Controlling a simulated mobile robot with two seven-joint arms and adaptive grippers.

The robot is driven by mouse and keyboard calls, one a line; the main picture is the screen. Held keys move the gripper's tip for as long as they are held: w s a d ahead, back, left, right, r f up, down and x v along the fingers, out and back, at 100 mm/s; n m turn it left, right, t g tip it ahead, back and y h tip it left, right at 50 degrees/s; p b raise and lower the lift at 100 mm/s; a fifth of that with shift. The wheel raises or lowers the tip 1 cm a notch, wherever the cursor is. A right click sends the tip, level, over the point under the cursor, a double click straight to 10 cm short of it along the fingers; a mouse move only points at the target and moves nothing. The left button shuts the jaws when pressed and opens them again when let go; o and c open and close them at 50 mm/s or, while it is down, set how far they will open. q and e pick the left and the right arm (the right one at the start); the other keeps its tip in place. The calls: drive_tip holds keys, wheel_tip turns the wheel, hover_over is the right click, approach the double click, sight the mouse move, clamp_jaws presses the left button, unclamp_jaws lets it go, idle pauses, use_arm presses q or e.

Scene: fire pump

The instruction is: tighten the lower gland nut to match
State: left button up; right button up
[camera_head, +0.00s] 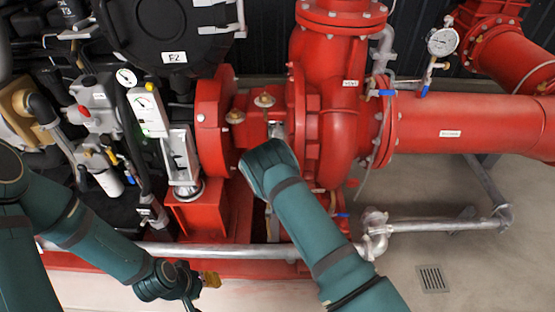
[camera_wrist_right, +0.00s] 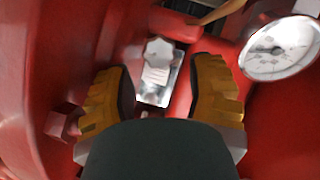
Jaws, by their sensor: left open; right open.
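The gland area lies between the red bearing housing and the red pump casing (camera_head: 327,145), partly covered by my right arm in the head view. I cannot make out the lower gland nut for certain. In the right wrist view, a pale lobed metal piece (camera_wrist_right: 158,50) sits above a bright metal plate (camera_wrist_right: 153,94) in the red recess. My right gripper (camera_wrist_right: 163,98) is open, its yellow fingers on either side of the plate; contact cannot be told. Its fingers are hidden in the head view. My left gripper (camera_head: 206,282) is open, low near the front rail, away from the gland.
A round gauge (camera_wrist_right: 280,48) is close on the right of the wrist view. A red bolt head (camera_wrist_right: 60,124) is beside the left finger. Two brass fittings (camera_head: 264,99) top the housing. A grey pipe (camera_head: 215,250) runs along the front. Floor at right is clear around a drain.

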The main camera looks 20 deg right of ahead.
drive_tip(key=shift+b+x, duration=0.6)
drive_tip(key=shift+x, duration=1.75)
drive_tip(key=c, duration=0.9)
drive_tip(key=m+y, duration=0.2)
drive_tip(key=shift+d+m, duration=0.15)
drive_tip(key=shift+m, duration=0.25)
drive_tip(key=shift+m+t+y, duration=0.4)
drive_tip(key=shift+m+y, duration=0.2)
drive_tip(key=shift+m, duration=0.2)
drive_tip(key=shift+r, duration=0.1)
